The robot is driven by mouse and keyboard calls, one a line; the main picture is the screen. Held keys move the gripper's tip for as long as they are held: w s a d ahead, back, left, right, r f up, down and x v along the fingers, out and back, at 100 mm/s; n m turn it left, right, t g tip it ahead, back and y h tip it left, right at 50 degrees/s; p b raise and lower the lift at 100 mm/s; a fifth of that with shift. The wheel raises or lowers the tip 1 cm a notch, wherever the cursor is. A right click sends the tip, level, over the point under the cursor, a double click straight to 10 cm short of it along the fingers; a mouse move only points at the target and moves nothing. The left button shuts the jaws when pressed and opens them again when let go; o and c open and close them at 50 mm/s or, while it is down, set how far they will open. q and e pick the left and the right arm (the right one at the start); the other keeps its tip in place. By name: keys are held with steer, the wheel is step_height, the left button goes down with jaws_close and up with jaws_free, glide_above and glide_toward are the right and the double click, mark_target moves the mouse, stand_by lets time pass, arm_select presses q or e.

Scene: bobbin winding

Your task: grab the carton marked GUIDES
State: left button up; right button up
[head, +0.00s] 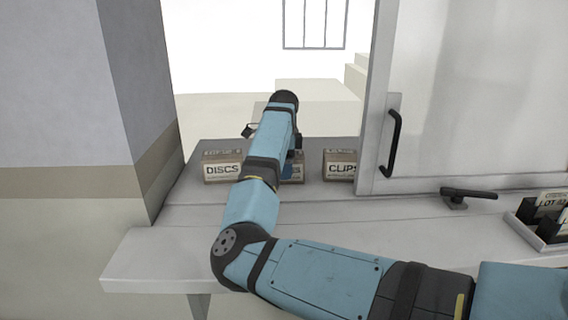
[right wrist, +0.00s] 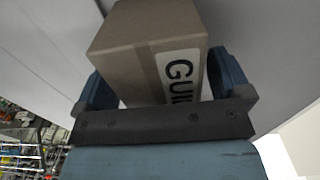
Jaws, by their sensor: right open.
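The carton marked GUIDES (right wrist: 135,45) is brown with a white label, of which "GUI" is readable in the right wrist view. My right gripper (right wrist: 160,70) is open, with one blue finger on each side of this carton. I cannot tell whether either finger touches it. In the head view my right arm hides most of the middle carton (head: 292,180), and only its right part shows. My left gripper is not in view.
A DISCS carton (head: 222,170) stands left of the middle carton and a CLIPS carton (head: 340,168) right of it, beside a pale panel with a black handle (head: 393,142). The counter's front left (head: 150,262) is clear.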

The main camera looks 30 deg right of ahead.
steer(key=shift+d+f, duration=0.1)
steer(key=shift+f, duration=0.7)
steer(key=c, duration=1.1)
steer(key=shift+r, duration=0.1)
